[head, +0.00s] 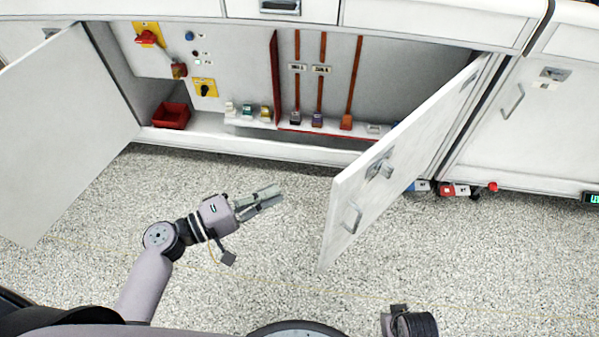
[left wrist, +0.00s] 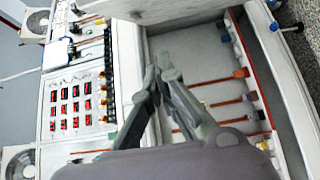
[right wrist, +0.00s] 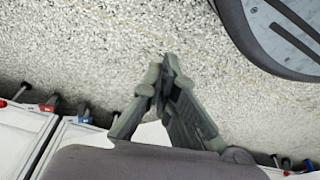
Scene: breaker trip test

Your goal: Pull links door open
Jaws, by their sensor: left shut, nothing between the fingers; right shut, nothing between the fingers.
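The links door (head: 395,150) is a white panel on the right of the open cabinet. It stands swung out wide into the room, with a metal handle (head: 352,217) and a latch (head: 380,170) on its face. Behind it the links compartment (head: 345,60) shows copper-coloured vertical bars. My left gripper (head: 268,196) is shut and empty, in front of the cabinet and left of the door's free edge, apart from it. It also shows in the left wrist view (left wrist: 160,65). My right gripper (right wrist: 165,75) is shut and empty over the speckled floor; its fingers are not clear in the head view.
A second white door (head: 65,125) stands open at the left. A red bin (head: 171,116), a red rotary switch (head: 147,38) and a yellow-plated switch (head: 204,88) are in the left compartment. A closed cabinet (head: 530,130) stands right.

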